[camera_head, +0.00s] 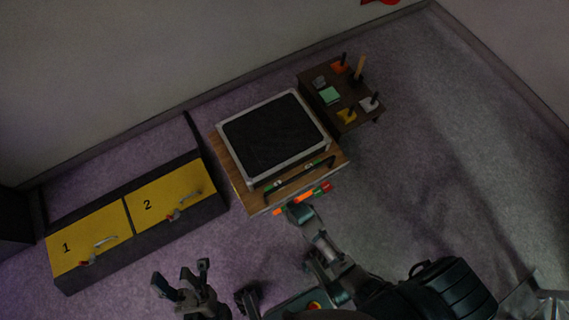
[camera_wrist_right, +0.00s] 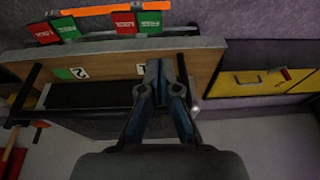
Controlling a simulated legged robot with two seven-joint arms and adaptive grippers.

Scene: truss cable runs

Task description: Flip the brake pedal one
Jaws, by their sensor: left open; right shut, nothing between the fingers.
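In the right wrist view, two pairs of red and green pedals stand along an orange bar (camera_wrist_right: 105,10) at the wooden edge of a cart. One pair, red (camera_wrist_right: 124,22) and green (camera_wrist_right: 149,22), is nearest the "1" label (camera_wrist_right: 143,69); the other pair, red (camera_wrist_right: 42,33) and green (camera_wrist_right: 67,28), is near the "2" label. My right gripper (camera_wrist_right: 158,65) is shut and empty, over the cart edge near the "1" label and apart from the pedals in that view. My left gripper (camera_head: 180,275) is open and empty at the bottom of the head view.
The wooden cart (camera_head: 240,189) carries a black-topped framed case (camera_head: 274,130). Yellow fronts numbered 1 (camera_head: 83,247) and 2 (camera_head: 165,202) with handles stand at left. A small dark table (camera_head: 316,90) with items stands behind right. The floor at right is clear.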

